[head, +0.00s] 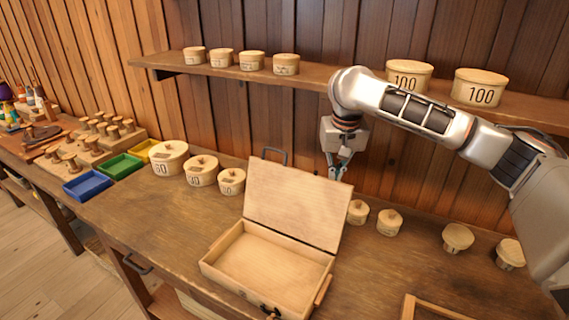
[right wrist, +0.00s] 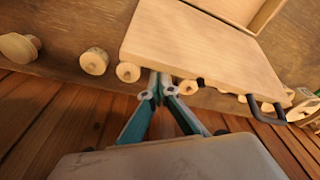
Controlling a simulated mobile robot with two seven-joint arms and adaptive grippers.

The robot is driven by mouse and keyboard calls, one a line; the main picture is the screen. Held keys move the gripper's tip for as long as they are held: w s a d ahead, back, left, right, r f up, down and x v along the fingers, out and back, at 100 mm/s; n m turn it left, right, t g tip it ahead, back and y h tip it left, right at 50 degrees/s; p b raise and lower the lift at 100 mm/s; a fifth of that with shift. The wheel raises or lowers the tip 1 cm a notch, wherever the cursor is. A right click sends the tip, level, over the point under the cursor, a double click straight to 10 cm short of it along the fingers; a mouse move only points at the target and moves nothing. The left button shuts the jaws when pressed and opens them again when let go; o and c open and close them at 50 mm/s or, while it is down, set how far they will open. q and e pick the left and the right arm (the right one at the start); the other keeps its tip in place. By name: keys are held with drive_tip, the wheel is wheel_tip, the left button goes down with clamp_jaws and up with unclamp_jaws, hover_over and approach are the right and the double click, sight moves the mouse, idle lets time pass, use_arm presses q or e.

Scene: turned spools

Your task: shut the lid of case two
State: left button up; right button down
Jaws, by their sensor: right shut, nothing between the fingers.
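An open wooden case (head: 268,268) stands on the bench, its box empty. Its lid (head: 297,203) is raised and leans back a little past upright, with a dark handle (head: 274,156) at its top edge. I see no number on the case. My right gripper (head: 338,175) is shut and empty, behind the lid near its top right corner. In the right wrist view the fingertips (right wrist: 164,80) are close to the edge of the lid (right wrist: 205,50); I cannot tell whether they touch it. My left gripper is not in view.
Round lidded boxes (head: 201,171) stand left of the case, beyond them blue (head: 87,185), green and yellow trays. Small wooden pieces (head: 389,222) stand to the right. A shelf (head: 230,71) with round boxes runs above. The bench front left of the case is clear.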

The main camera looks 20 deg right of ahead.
sight(328, 190)
drive_tip(key=shift+f, duration=1.2)
drive_tip(key=shift+s+a, duration=0.1)
drive_tip(key=shift+s+a, duration=0.7)
drive_tip(key=shift+a, duration=0.15)
drive_tip(key=shift+s+a, duration=0.65)
drive_tip(key=shift+a, duration=0.2)
drive_tip(key=shift+s+a+f, duration=0.15)
drive_tip(key=shift+s+a, duration=0.85)
drive_tip(key=shift+a, duration=0.1)
drive_tip(key=shift+s+a+f, duration=0.1)
drive_tip(key=shift+s+a, duration=0.85)
drive_tip(key=shift+a, duration=0.15)
drive_tip(key=shift+w+d, duration=0.1)
drive_tip(key=shift+w, duration=0.05)
drive_tip(key=shift+w+r, duration=0.1)
drive_tip(key=shift+r, duration=0.25)
drive_tip(key=shift+r, duration=0.25)
wheel_tip(328, 190, up, 7)
drive_tip(key=shift+r, duration=0.2)
drive_tip(key=shift+f, duration=0.1)
